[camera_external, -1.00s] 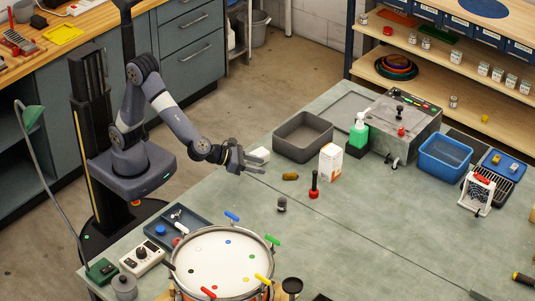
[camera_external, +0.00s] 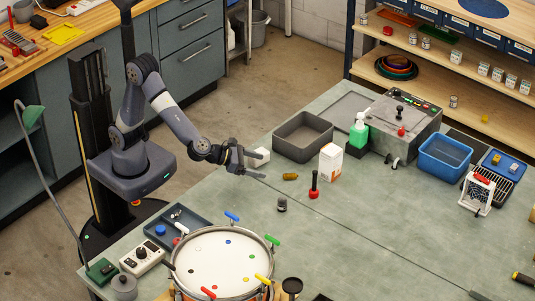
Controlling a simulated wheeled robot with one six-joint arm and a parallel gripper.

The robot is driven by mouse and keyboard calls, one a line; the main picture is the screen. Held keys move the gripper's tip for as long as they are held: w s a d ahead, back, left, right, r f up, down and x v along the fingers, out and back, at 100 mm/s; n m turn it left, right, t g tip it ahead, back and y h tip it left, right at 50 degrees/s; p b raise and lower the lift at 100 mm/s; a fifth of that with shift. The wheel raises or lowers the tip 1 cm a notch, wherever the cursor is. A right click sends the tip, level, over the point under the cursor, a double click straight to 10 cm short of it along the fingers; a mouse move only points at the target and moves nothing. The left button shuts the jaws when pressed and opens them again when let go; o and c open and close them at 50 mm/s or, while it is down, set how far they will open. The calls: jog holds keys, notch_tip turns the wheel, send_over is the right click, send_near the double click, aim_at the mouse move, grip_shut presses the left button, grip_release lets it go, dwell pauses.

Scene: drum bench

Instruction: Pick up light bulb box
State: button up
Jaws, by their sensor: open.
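A white and orange upright box (camera_external: 330,162), which looks like the light bulb box, stands on the grey-green bench right of the grey bin. My gripper (camera_external: 261,163) is open at the bench's left edge, well to the left of the box and apart from it. A small white block (camera_external: 262,154) is right beside my gripper; I cannot tell from this view whether they touch. No label on the tall box is readable.
A grey bin (camera_external: 303,136) and a green bottle (camera_external: 358,131) are behind. A drum (camera_external: 223,262) fills the front left. The bench's middle right is clear.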

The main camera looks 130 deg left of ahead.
notch_tip(320, 180, up, 10)
jog(key=r, duration=0.1)
jog(key=w+a+r+m+t+h+p, duration=0.2)
jog(key=w+a+r+t+p, duration=0.1)
jog(key=w+a, duration=0.35)
jog(key=w+a+f+m+t+h+p, duration=0.1)
jog(key=a+f+m+h+p, duration=0.1)
jog(key=a+m+h+p, duration=0.75)
jog(key=n+y+b, duration=0.1)
jog(key=n+b, duration=0.1)
jog(key=b, duration=0.3)
send_near(330, 155)
notch_tip(330, 155, down, 2)
jog(key=s+a, duration=0.3)
jog(key=shift+p+x, duration=1.35)
jog(key=shift+x, duration=4.3)
jog(key=shift+s+f, duration=0.1)
jog(key=shift+f, duration=0.05)
jog(key=c, duration=1.1)
